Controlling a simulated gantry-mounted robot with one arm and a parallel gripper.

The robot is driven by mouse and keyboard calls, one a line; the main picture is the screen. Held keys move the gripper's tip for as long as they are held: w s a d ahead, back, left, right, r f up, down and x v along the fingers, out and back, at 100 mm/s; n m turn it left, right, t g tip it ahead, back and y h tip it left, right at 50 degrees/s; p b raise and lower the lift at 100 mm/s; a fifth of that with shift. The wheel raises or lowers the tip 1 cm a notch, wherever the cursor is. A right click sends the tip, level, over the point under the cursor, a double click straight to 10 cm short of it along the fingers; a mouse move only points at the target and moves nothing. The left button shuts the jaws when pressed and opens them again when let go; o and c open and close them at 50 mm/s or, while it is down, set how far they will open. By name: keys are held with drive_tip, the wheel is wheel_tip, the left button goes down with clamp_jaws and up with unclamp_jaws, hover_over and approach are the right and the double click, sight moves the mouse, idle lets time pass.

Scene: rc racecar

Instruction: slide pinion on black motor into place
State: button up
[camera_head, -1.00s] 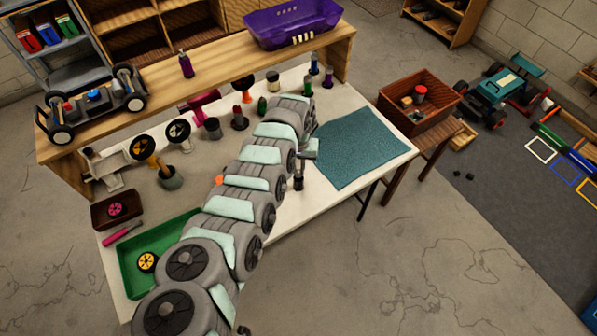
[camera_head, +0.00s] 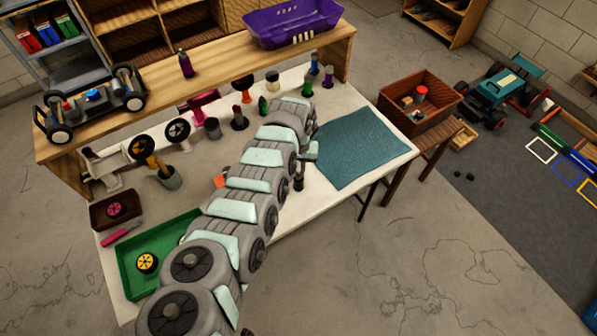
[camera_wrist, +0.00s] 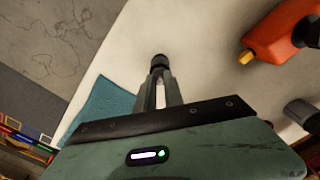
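A small dark cylinder, apparently the black motor (camera_wrist: 160,61), shows at my fingertips in the wrist view. In the head view a dark upright piece (camera_head: 299,184) shows beside my arm, over the pale table. My gripper (camera_wrist: 160,77) has its two fingers close together at the dark cylinder. The frames do not show clearly whether they clamp it or only straddle it. I cannot make out the pinion; it is too small or hidden.
A teal mat (camera_head: 355,148) lies on the right of the white table (camera_head: 312,205). An orange-red object (camera_wrist: 283,32) and a dark grey cylinder (camera_wrist: 302,112) are right of my gripper in the wrist view. A green tray (camera_head: 128,272) is at front left. Several bottles stand behind my arm.

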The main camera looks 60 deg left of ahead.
drive_tip(key=shift+r, duration=0.15)
wheel_tip(320, 180, up, 6)
drive_tip(key=p, duration=0.6)
drive_tip(key=shift+p, duration=0.3)
